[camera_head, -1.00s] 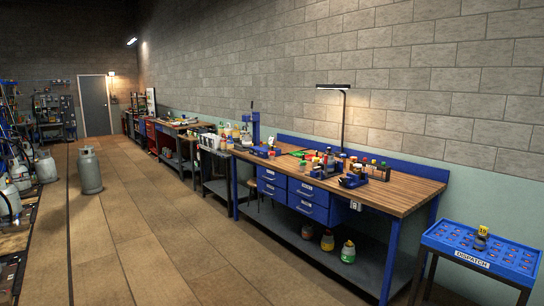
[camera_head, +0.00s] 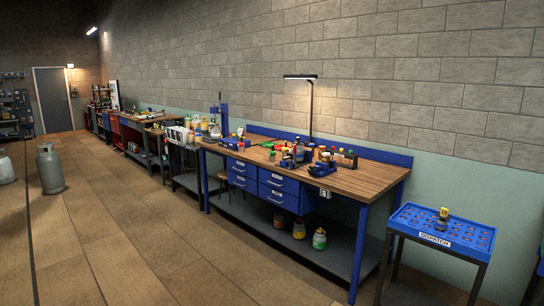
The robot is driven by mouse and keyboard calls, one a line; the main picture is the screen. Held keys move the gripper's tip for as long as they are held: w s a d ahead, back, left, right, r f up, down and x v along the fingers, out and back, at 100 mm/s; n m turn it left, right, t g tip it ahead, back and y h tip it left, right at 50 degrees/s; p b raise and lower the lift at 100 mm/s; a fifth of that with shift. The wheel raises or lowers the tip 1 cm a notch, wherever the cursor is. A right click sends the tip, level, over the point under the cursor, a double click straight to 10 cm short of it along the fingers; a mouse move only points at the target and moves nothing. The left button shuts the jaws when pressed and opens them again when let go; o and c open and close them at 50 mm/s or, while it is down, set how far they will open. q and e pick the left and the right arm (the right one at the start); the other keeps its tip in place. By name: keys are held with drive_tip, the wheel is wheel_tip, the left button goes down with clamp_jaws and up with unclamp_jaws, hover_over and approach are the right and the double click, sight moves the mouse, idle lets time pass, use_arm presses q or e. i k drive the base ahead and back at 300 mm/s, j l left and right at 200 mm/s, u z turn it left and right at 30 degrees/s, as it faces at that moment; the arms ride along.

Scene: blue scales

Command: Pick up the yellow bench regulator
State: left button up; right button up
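The wooden workbench (camera_head: 365,182) with blue legs stands along the wall. Several small red, yellow, green and dark items (camera_head: 318,157) are crowded on its top, too small to tell whether one is the yellow bench regulator. A small dark item with a yellow upper part (camera_head: 443,217) stands on the blue dispatch tray (camera_head: 478,233) at the right; I cannot tell what it is. Neither of my grippers is in view.
Blue drawers (camera_head: 278,189) hang under the bench. Several bottles, among them a green one (camera_head: 319,239), stand on its lower shelf. A grey cylinder (camera_head: 49,168) stands on the floor at the left. The floor (camera_head: 150,235) before the bench is clear.

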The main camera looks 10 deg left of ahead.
sight(284, 150)
drive_tip(key=i+u, duration=0.35)
drive_tip(key=i, duration=2)
drive_tip(key=j, duration=0.1)
